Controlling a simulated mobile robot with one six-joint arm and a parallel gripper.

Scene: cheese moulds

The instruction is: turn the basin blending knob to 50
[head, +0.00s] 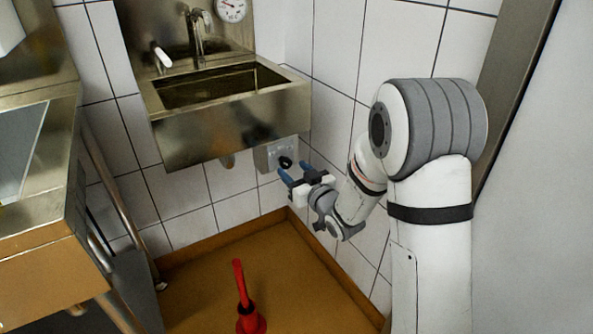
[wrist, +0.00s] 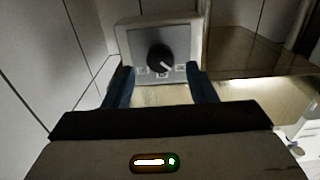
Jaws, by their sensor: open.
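The basin blending knob (wrist: 160,59) is a round black dial with a light pointer line. It sits on a grey control box (wrist: 187,40) with small label marks below the dial. In the head view the knob (head: 285,162) shows on the box under the right end of the steel basin (head: 228,120). My gripper (wrist: 160,80) is open, its two blue fingers apart on either side below the knob in the wrist view. In the head view the gripper (head: 294,172) is close to the box. The pointer slants to the lower right; the label numbers are too small to read.
A tap (head: 197,40) and a round gauge (head: 231,9) are above the basin. A steel counter (head: 40,215) stands at the left. A red object with an upright handle (head: 241,285) stands on the brown floor. White tiled wall lies behind and beside the arm.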

